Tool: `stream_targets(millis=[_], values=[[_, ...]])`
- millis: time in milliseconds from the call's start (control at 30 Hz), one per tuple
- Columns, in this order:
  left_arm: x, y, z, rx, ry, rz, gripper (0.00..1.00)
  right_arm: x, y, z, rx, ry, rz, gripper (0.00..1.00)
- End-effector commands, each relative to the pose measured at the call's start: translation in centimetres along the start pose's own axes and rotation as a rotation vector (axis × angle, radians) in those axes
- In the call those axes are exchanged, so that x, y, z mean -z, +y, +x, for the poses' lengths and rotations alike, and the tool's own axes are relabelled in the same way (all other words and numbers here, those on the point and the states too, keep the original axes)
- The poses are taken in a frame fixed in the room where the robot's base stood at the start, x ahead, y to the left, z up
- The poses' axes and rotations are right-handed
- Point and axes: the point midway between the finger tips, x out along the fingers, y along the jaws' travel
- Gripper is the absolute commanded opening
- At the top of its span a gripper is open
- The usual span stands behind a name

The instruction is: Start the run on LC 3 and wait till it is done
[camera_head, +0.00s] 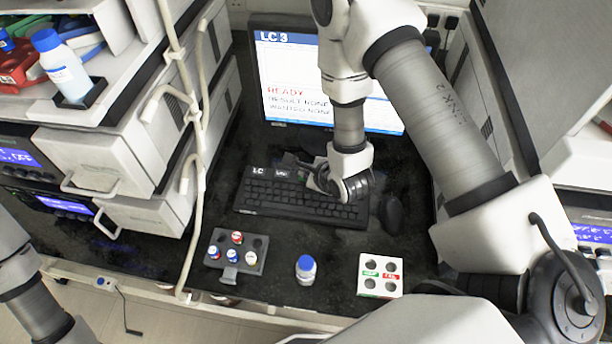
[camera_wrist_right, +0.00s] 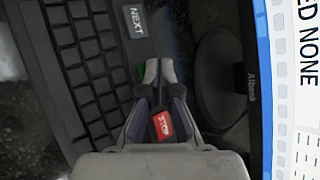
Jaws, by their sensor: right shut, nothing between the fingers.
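The monitor (camera_head: 290,75) at the back reads "LC 3", with red "READY" and "RESULT NONE" below; my right arm covers part of it. The black keyboard (camera_head: 290,200) lies in front of it, with a "NEXT" plate (camera_wrist_right: 137,20) at its far edge. A red STOP button (camera_wrist_right: 163,125) shows between my finger bases in the wrist view. A green button (camera_wrist_right: 142,73) is mostly hidden by my fingertips. My right gripper (camera_head: 324,182) is shut and empty, low over the keyboard's far edge, fingertips (camera_wrist_right: 159,68) at the green button; contact cannot be told. My left gripper is out of view.
A black mouse (camera_head: 393,213) lies right of the keyboard. In front are a grey vial rack (camera_head: 257,262) with several vials, a blue-capped bottle (camera_head: 306,271) and a white holed block (camera_head: 380,277). Instruments (camera_head: 120,160) and pale tubing (camera_head: 196,145) stand at left.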

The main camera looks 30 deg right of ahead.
Motion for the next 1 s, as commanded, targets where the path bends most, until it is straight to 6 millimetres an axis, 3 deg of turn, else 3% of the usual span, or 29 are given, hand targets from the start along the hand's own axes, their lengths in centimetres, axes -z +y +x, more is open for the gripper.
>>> stream_targets(millis=[700, 1000], values=[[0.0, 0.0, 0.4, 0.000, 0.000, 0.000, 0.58, 0.3, 0.3, 0.3, 0.000, 0.000, 0.000, 0.00], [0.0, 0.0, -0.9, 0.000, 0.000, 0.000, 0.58, -0.6, -0.6, -0.8, 0.000, 0.000, 0.000, 0.00]])
